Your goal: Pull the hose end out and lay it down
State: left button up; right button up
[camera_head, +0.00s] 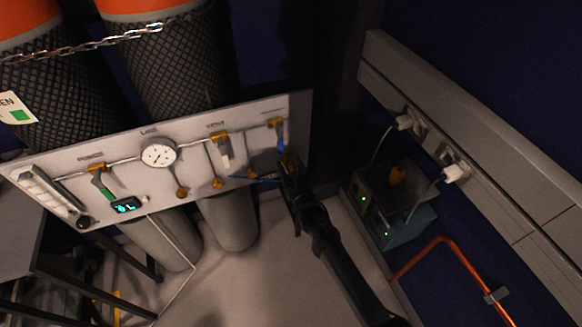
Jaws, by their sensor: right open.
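A pale gas panel (120,165) carries gauges, valves and brass fittings. A thin blue piece (257,180), which looks like the hose, runs sideways near the panel's lower right, beside a brass fitting (217,183). Its right end meets my right gripper (287,168), and I cannot tell whether it lies between the fingers. My right gripper is open at the panel's right part, its arm coming from the lower right. The fingertips are dark and small, and the hose end is not clear. My left gripper is not in view.
Chained cylinders (165,60) stand behind the panel. A box (392,200) with green lights and plugged cables sits right of my arm. A copper pipe (440,241) runs at the lower right. The pale floor (265,285) below the panel looks mostly clear.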

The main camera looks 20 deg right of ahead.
dwell(0.7)
jog(key=shift+c, duration=0.3)
jog(key=c, duration=0.9)
jog(key=o, duration=1.5)
jog(key=shift+s, duration=0.25)
jog(key=shift+s+d+f+p, duration=0.1)
jog(key=shift+s+f+p, duration=0.15)
jog(key=shift+s+p, duration=0.95)
jog(key=shift+s+a+f+p, duration=0.1)
jog(key=shift+s+f+p, duration=0.15)
jog(key=shift+s, duration=1.95)
jog(key=shift+s+d+f+p, duration=0.1)
jog(key=shift+s+f+p, duration=0.15)
jog(key=shift+s+p, duration=0.95)
